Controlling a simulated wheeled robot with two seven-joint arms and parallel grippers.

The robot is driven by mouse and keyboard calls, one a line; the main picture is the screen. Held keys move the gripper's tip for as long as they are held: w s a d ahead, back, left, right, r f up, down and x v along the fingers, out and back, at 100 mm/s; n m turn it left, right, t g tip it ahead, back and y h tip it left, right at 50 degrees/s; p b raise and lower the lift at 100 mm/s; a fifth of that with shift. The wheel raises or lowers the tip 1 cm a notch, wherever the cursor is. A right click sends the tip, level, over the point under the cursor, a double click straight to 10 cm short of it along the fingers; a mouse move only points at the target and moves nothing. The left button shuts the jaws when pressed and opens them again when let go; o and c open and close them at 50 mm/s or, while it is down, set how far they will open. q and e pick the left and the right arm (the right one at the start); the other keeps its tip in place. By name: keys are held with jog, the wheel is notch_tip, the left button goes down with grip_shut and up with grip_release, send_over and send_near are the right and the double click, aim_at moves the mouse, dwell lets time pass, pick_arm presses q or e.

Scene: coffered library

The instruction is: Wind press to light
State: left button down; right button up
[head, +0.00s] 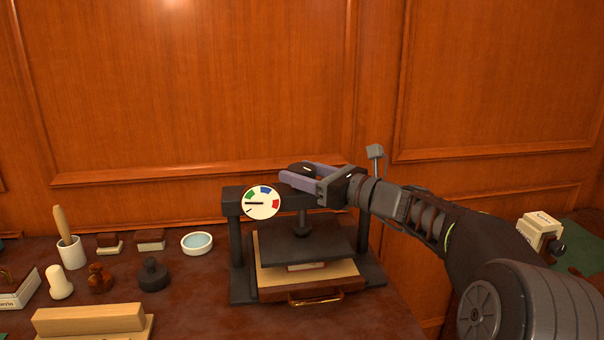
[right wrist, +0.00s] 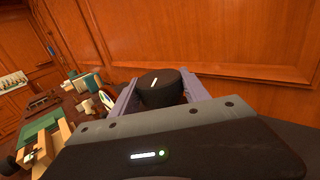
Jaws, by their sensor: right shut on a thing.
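The black press (head: 235,240) stands on the desk, with a flat dark platen (head: 285,240) under its crossbar and a tan board (head: 330,273) below that. Its round white dial (head: 262,202) has green, blue and red marks. The dial's dark needle points left, just below the green mark. My right gripper (head: 300,173) reaches in from the right above the crossbar, its two purple fingers shut on the press's black knob. In the right wrist view, the knob (right wrist: 160,88) with a white line on top sits between the fingertips of the right gripper (right wrist: 158,94). My left gripper is out of view.
Left of the press stand a white cup (head: 72,253) with a wooden-handled tool, a glass dish (head: 197,242), several stampers and a wooden block (head: 90,320). A brass handle (head: 316,299) is at the press's front. Wood panelling rises close behind.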

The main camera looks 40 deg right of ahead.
jog(key=c, duration=0.4)
jog(key=shift+o, duration=0.2)
jog(key=m+h+b, duration=0.1)
jog(key=h+b, duration=0.1)
jog(key=m+h+b, duration=0.1)
jog(key=h+b, duration=0.1)
jog(key=m+h+b, duration=0.2)
jog(key=b, duration=0.1)
jog(key=shift+a+f+h, duration=0.15)
jog(key=shift+f+h, duration=0.15)
jog(key=shift+r+m+h+b, duration=0.2)
jog(key=shift+m+h+b, duration=0.3)
jog(key=shift+h+b, duration=0.1)
jog(key=shift+r, duration=0.1)
jog(key=o, duration=1.4)
jog(key=shift+c, duration=0.2)
jog(key=s+a+p, duration=0.1)
jog(key=s, duration=0.6)
jog(key=shift+s+a+p, duration=0.15)
jog(key=shift+s+p, duration=0.2)
